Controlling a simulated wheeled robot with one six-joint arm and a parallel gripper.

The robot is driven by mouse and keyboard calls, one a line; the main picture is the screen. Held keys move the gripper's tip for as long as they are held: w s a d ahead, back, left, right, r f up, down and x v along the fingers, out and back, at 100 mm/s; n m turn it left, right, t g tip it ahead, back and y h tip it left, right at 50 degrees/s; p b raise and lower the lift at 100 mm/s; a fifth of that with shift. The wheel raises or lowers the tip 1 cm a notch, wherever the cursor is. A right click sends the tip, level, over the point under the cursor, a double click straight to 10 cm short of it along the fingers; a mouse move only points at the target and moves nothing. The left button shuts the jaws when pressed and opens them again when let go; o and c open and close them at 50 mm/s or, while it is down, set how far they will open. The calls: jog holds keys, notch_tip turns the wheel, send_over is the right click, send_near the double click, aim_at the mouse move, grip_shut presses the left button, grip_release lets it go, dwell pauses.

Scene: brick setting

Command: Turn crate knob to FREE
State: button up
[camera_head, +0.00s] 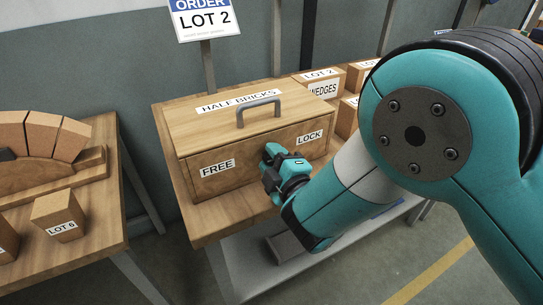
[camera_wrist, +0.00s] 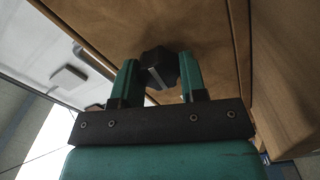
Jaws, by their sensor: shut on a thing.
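The wooden crate (camera_head: 240,130) labelled HALF BRICKS stands on a wooden table, with a grey handle (camera_head: 258,108) on its lid. Its front face carries a FREE label (camera_head: 217,168) at the left and a LOCK label (camera_head: 309,137) at the right. My gripper (camera_head: 274,168) is at the front face between the two labels and hides the knob in the head view. In the wrist view, my gripper (camera_wrist: 160,80) has its two teal fingers shut on the black knob (camera_wrist: 158,62). A pale line marks the knob's face; which label it points to I cannot tell.
Several boxes (camera_head: 320,88), some labelled LOT 2 and WEDGES, stand behind and right of the crate. A left table (camera_head: 100,225) holds a brick arch and a LOT 6 block (camera_head: 58,215). An ORDER LOT 2 sign (camera_head: 205,18) rises behind. A floor gap separates the tables.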

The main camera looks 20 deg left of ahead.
jog(key=shift+n, duration=0.3)
jog(key=o, duration=0.9)
jog(key=shift+o, duration=0.2)
jog(key=s+d+b, duration=0.1)
jog(key=b, duration=0.2)
jog(key=shift+f, duration=0.35)
jog(key=b+v, duration=1.6)
jog(key=b, duration=0.2)
jog(key=shift+r, duration=0.35)
jog(key=shift+w+d, duration=0.2)
